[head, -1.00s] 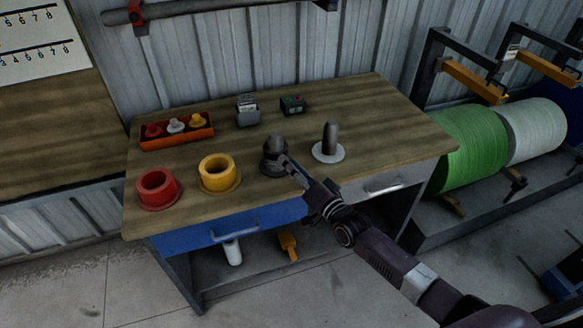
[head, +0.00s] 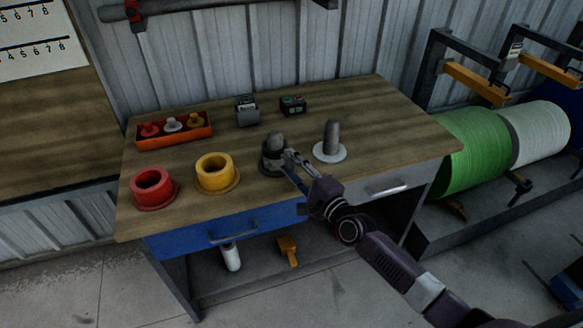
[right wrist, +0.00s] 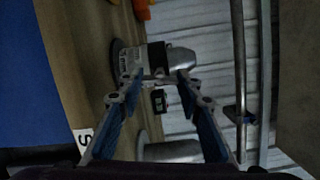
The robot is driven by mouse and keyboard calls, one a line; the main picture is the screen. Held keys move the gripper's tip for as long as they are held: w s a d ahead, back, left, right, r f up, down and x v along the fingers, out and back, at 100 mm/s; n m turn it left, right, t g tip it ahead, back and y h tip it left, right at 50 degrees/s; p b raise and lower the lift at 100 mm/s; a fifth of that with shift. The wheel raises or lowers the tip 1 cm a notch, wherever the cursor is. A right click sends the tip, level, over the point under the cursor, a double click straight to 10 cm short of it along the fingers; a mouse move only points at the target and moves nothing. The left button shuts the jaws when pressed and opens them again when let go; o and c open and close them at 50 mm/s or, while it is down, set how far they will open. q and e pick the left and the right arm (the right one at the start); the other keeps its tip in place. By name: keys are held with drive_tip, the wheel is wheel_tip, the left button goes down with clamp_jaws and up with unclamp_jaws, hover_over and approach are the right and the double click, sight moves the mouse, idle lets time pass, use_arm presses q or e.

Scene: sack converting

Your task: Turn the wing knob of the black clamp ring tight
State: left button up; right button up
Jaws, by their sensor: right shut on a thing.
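The black clamp ring (head: 266,160) sits around a grey post with a rounded top (head: 276,138), standing on the workbench. In the right wrist view the ring (right wrist: 156,52) shows as a dark band around the post, which lies sideways in the picture. My right gripper (head: 289,156) is at the right front side of the ring. In the right wrist view its two fingertips (right wrist: 158,76) close on the small wing knob at the ring's side. The fingers largely hide the knob in the head view. My left gripper is not in view.
On the workbench (head: 350,110) stand a second grey post on a white disc (head: 330,152), a yellow flanged ring (head: 215,172), a red one (head: 152,187), an orange tray of small parts (head: 140,143) and two small dark boxes. The right rear bench top is clear.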

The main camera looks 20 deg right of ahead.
drive_tip(key=m+b, duration=0.1)
drive_tip(key=m, duration=0.4)
drive_tip(key=shift+f+m, duration=0.1)
drive_tip(key=shift+m, duration=2.4)
drive_tip(key=o, duration=1.2)
drive_tip(key=v, duration=1.2)
